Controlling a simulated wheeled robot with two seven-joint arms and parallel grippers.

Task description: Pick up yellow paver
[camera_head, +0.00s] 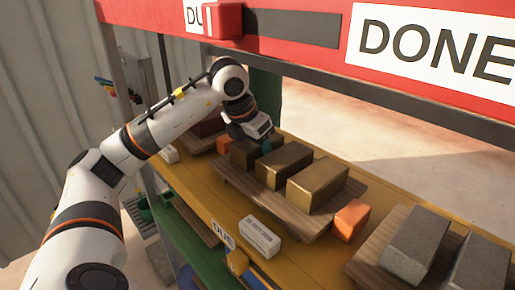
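Three dull yellow pavers stand in a row on a wooden pallet (305,230) on the yellow shelf: a left one (243,156), a middle one (283,166) and a right one (318,184). My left arm reaches in from the left, and my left gripper (264,144) is at the left paver, over its top and right side. The gripper hides part of that paver. Its fingers are small and mostly hidden, so I cannot tell whether they are open, shut or touching it. My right gripper is not in view.
An orange block (351,219) sits right of the pallet, another (223,145) left of it. Grey pavers (416,244) rest on a pallet at lower right. A white box (260,235) is at the shelf's front. A red beam (300,30) with a DONE sign spans above.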

